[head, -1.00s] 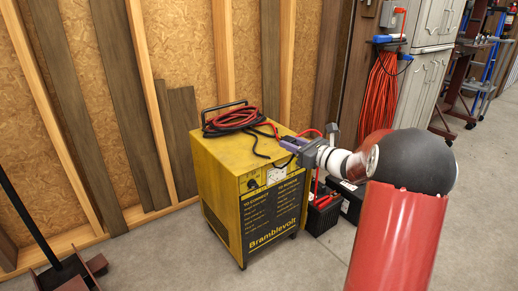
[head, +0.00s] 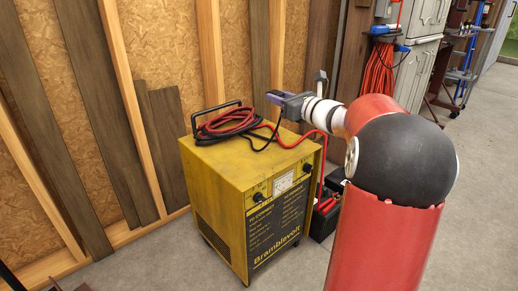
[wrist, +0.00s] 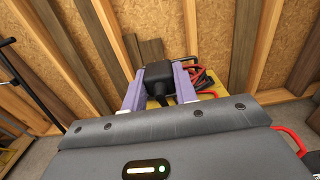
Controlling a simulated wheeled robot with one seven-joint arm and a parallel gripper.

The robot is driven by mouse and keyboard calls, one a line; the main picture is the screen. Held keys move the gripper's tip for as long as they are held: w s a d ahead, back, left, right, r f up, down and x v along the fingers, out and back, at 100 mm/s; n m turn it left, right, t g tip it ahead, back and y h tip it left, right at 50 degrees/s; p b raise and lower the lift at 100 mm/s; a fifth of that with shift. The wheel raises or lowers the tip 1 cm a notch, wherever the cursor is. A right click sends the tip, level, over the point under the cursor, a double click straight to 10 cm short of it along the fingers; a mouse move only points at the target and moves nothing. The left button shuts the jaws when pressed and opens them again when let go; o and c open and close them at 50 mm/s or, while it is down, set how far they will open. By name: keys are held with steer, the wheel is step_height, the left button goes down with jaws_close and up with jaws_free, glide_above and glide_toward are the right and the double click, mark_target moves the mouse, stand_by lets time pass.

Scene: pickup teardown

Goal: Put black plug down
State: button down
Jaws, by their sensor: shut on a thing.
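The black plug (wrist: 160,78) is held between the purple fingers of my gripper (wrist: 158,90) in the wrist view. A black cable runs from the plug's lower end. In the head view my gripper (head: 276,97) is above the back right part of the yellow charger's top. The plug itself is hard to make out there. The yellow charger (head: 212,165) stands on the floor with black and red cables (head: 228,122) coiled on top by its handle. In the wrist view its yellow top (wrist: 205,96) shows behind the right finger.
A black battery (head: 322,222) with red clamps stands on the floor right of the charger. A stud wall with boards (head: 160,140) rises close behind. A red hose coil (head: 380,75) hangs beside white cabinets. The front left of the charger's top is clear.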

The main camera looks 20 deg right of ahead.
mark_target(278, 160)
step_height(278, 160, down, 19)
steer(key=b, duration=0.3)
steer(key=shift+s+f+b, duration=0.1)
steer(key=shift+f+b, duration=0.05)
steer(key=shift+b, duration=0.2)
steer(key=shift+f, duration=0.2)
steer(key=c, duration=1.1)
jaws_free()
steer(key=shift+r, duration=0.1)
